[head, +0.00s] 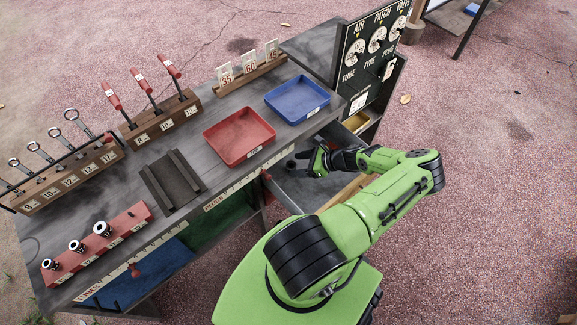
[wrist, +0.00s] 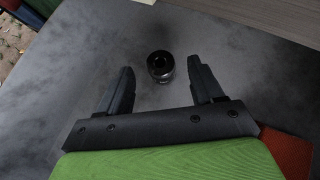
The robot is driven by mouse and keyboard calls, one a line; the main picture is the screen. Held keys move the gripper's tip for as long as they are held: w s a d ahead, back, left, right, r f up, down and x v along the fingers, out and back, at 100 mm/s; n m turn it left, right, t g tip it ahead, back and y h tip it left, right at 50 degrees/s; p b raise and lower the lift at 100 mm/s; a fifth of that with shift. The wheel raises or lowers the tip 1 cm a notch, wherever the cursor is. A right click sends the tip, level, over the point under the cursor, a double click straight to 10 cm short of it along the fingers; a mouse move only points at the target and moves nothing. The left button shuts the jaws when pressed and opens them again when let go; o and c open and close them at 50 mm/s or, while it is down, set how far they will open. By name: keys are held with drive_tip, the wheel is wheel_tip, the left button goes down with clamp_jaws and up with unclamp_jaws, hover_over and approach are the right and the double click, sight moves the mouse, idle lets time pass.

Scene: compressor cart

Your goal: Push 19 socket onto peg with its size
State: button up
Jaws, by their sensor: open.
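A dark round socket (wrist: 160,66) stands on a grey surface in the wrist view, open end up, between the tips of my gripper's fingers (wrist: 161,64). Gaps show on both sides of it; its size mark cannot be read. In the head view my gripper (head: 312,161) is open over a grey drawer at the cart's right side. A small dark shape (head: 291,163) beside it looks like this socket. The red socket rail (head: 122,226) lies at the cart's lower left, with three sockets on it. Its right end shows no socket, and its size labels are too small to read.
A red tray (head: 239,135) and a blue tray (head: 297,99) sit on the cart top. A dark slotted block (head: 172,181) lies near the rail. Wrench (head: 70,175) and red-handled tool racks (head: 160,117) stand behind. A gauge panel (head: 372,45) rises at the far right.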

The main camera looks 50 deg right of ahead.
sight(289, 165)
drive_tip(key=b+x, duration=0.1)
drive_tip(key=x, duration=0.3)
drive_tip(key=shift+d+r, duration=0.1)
drive_tip(key=shift+c, duration=0.4)
drive_tip(key=c, duration=1)
drive_tip(key=shift+c, duration=0.2)
